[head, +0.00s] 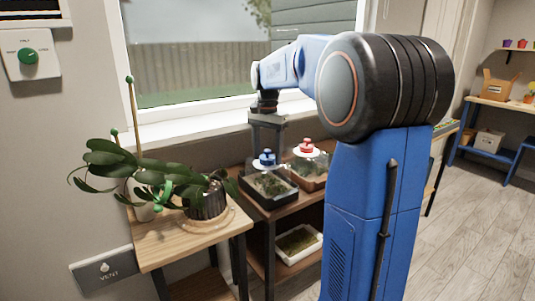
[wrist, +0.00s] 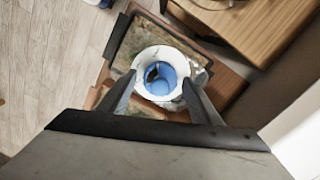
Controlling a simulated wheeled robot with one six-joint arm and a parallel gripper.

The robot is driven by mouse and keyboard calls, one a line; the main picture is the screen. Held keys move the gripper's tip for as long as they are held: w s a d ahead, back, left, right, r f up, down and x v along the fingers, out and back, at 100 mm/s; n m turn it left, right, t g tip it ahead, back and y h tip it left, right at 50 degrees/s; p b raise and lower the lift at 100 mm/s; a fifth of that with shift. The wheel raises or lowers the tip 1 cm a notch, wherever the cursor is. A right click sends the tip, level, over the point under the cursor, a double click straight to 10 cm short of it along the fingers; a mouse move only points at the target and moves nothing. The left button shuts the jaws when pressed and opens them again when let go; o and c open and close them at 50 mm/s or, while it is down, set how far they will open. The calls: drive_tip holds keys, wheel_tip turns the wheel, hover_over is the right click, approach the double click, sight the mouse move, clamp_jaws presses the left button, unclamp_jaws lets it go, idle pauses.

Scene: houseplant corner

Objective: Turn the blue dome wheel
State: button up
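The blue dome wheel (head: 267,157) sits on top of a clear dome over a dark tray (head: 270,202) of greenery on the shelf. In the wrist view the blue wheel (wrist: 165,86) shows from above, inside a pale round ring. My gripper (head: 268,143) points down over this dome. In the wrist view its two fingers (wrist: 160,88) are spread, one to each side of the wheel, with space between them. I cannot tell whether the fingertips are level with the wheel or still above it.
A second dome with a red wheel (head: 306,146) stands right beside it. A wooden stand (head: 170,245) with a potted orchid (head: 207,203) is at left. A white tray (head: 299,240) sits on the lower shelf. The window sill (head: 190,127) runs behind. Floor at right is clear.

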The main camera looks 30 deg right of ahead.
drive_tip(key=c, duration=0.9)
drive_tip(key=shift+n, duration=5)
drive_tip(key=o, duration=1.1)
drive_tip(key=shift+r, duration=0.1)
